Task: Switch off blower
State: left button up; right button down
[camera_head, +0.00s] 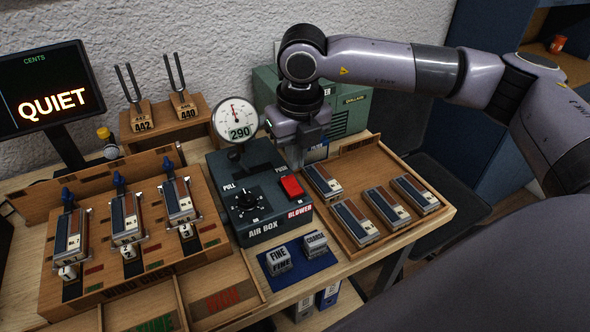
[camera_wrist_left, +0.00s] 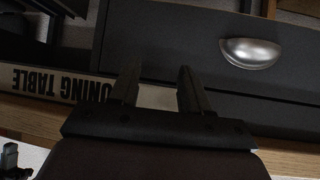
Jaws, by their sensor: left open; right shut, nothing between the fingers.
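The dark grey air box (camera_head: 262,226) stands in the middle of the table in the head view. On its top are a black knob (camera_head: 247,201) at the left and the red blower switch (camera_head: 291,187) at the right, by the label BLOWER. My right gripper (camera_head: 296,168) points down just behind the red switch, shut and empty, its tips apparently close above the box's back right edge; whether it touches anything I cannot tell. My left gripper (camera_wrist_left: 155,88) shows only in the left wrist view, open and empty, in front of a dark drawer front with a metal handle (camera_wrist_left: 250,52).
A round gauge (camera_head: 237,119) reading 290 rises behind the box. A wooden tray (camera_head: 432,207) with several reed blocks lies right of it. The wind chest (camera_head: 140,262) is at left. FINE and COARSE blocks (camera_head: 278,260) sit in front. A screen (camera_head: 45,92) reads QUIET.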

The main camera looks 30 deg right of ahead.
pick_arm(q)
jog(key=shift+w+f+b, duration=0.15)
jog(key=shift+f+b, duration=0.25)
jog(key=shift+f, duration=0.3)
pick_arm(e)
notch_tip(320, 180, up, 8)
jog(key=shift+s, duration=0.3)
pick_arm(q)
jog(key=shift+d+f, duration=0.1)
